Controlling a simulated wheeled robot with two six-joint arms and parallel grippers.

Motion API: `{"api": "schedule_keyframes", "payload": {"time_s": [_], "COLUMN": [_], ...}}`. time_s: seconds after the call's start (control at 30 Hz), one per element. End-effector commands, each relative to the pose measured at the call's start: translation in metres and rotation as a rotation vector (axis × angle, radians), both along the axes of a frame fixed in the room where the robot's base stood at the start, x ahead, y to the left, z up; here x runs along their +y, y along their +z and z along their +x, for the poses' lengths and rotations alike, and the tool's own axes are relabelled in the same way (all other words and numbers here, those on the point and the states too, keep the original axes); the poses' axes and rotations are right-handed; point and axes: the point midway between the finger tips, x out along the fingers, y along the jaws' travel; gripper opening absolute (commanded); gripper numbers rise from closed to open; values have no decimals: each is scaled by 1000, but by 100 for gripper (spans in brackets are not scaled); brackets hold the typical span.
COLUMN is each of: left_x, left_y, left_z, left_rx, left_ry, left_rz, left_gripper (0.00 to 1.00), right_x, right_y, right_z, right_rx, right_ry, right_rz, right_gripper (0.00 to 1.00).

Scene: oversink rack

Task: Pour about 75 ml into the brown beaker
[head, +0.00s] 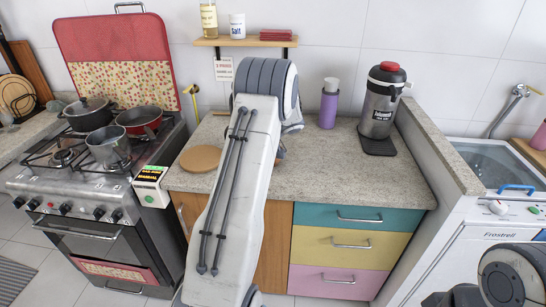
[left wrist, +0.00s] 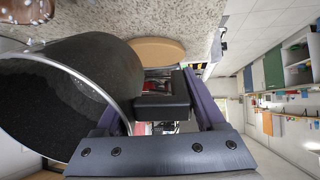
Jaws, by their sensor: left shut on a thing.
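My left arm reaches over the counter in the head view and hides its own gripper and whatever is in front of it. In the left wrist view my left gripper (left wrist: 165,108) is shut on a dark grey round container (left wrist: 85,68) with a clear, shiny rim. Its wide mouth faces the lower left of that view, and the inside looks dark and grainy. I cannot tell its true tilt or its contents. A brownish glassy rim (left wrist: 25,10) shows at the top left corner, possibly the brown beaker, mostly cut off. My right gripper is out of view.
A round wooden board (head: 200,158) lies on the counter (head: 340,165), left of my arm. A purple bottle (head: 328,108) and a grey flask with a red top (head: 382,100) stand at the back right. The stove (head: 75,165) holds several pots. The counter's right front is clear.

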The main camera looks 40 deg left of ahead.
Motion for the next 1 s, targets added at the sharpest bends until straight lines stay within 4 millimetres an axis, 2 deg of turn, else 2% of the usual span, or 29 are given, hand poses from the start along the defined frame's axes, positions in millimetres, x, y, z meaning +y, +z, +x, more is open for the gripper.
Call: {"api": "schedule_keyframes", "payload": {"time_s": [0.4, 1.0], "left_x": [4, 3], "left_y": [-3, -4], "left_z": [-1, -1], "left_rx": [-64, -64], "left_ry": [2, 1], "left_rz": [-166, -172], "left_gripper": [0, 0], "right_x": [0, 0], "right_y": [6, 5], "right_z": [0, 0], "right_rx": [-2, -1], "right_ry": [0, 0], "right_rz": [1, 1], "right_gripper": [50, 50]}}
